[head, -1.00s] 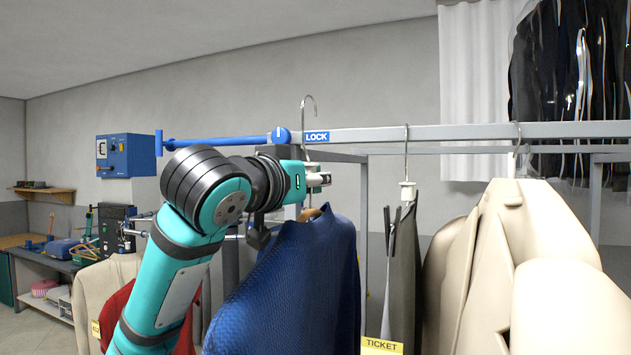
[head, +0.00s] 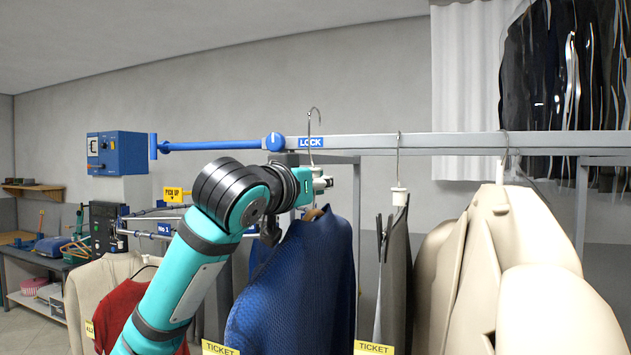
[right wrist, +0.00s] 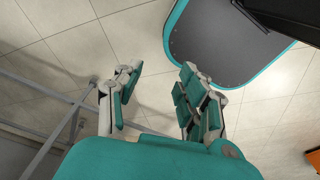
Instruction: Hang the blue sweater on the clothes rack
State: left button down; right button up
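The blue sweater (head: 300,285) hangs on a wooden hanger in the head view, with the metal hook (head: 314,117) rising above it. My left gripper (head: 320,183) is shut on the hanger's neck, just above the sweater's collar. The clothes rack's grey rail (head: 430,141) runs across the view. The hook's top stands higher than the rail in the picture; I cannot tell whether the hook touches it. My right gripper (right wrist: 160,82) shows only in the right wrist view. It is open and empty above the tiled floor.
A dark garment (head: 397,265) and a cream coat (head: 515,260) hang on the rail to the right of the sweater. A blue lock arm (head: 215,145) is at the rail's left end. A red garment (head: 125,305) and a beige one (head: 88,290) hang behind my left arm.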

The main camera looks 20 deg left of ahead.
pick_arm(q)
jog(key=shift+s+r, duration=0.1)
pick_arm(e)
jog(key=shift+s, duration=0.6)
pick_arm(q)
jog(key=shift+w, duration=0.75)
pick_arm(e)
jog(key=shift+w+r, duration=0.2)
jog(key=shift+d, duration=0.15)
pick_arm(q)
jog(key=shift+w, duration=0.1)
jog(key=shift+w+d, duration=0.1)
jog(key=shift+w, duration=2.75)
